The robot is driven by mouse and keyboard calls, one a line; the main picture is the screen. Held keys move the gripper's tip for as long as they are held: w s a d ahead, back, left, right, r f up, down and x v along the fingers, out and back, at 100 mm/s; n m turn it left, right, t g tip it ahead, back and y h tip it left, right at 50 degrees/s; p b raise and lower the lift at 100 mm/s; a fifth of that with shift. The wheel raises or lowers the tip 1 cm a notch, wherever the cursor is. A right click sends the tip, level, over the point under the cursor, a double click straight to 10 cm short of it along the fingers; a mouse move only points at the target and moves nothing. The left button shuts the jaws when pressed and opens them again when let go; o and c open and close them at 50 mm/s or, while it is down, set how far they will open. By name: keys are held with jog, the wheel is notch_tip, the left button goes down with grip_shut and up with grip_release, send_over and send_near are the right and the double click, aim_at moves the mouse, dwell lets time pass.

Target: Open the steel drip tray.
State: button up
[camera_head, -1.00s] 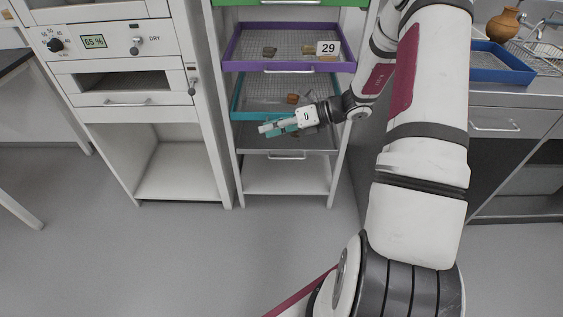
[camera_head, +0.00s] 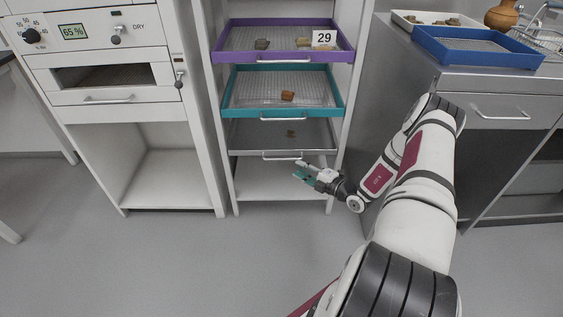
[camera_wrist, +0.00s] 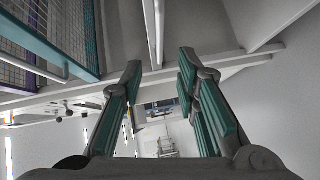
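The steel drip tray (camera_head: 262,134) is the grey tray in the rack, below the teal tray. It looks pushed in, with a small brown piece (camera_head: 290,134) on it. Its thin bar handle (camera_head: 283,158) runs along its front edge. My gripper (camera_head: 302,171) is just below and in front of the right end of this handle. In the wrist view my gripper (camera_wrist: 160,66) has its two teal-padded fingers spread with nothing between the pads. A pale bar, apparently the handle (camera_wrist: 154,30), lies beyond the fingertips, in line with the gap. I see no contact.
The teal tray (camera_head: 232,106) above holds a brown sherd (camera_head: 288,96) and sticks out; its mesh side (camera_wrist: 35,45) is at left in the wrist view. A purple tray (camera_head: 222,48) is higher. A steel counter (camera_head: 390,75) stands right, and the floor in front is clear.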

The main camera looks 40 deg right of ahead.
aim_at(282, 159)
jog(key=b+x, duration=0.3)
jog(key=x, duration=0.7)
jog(key=shift+w+a, duration=0.1)
jog(key=shift+w, duration=0.15)
jog(key=shift+c, duration=0.6)
grip_shut()
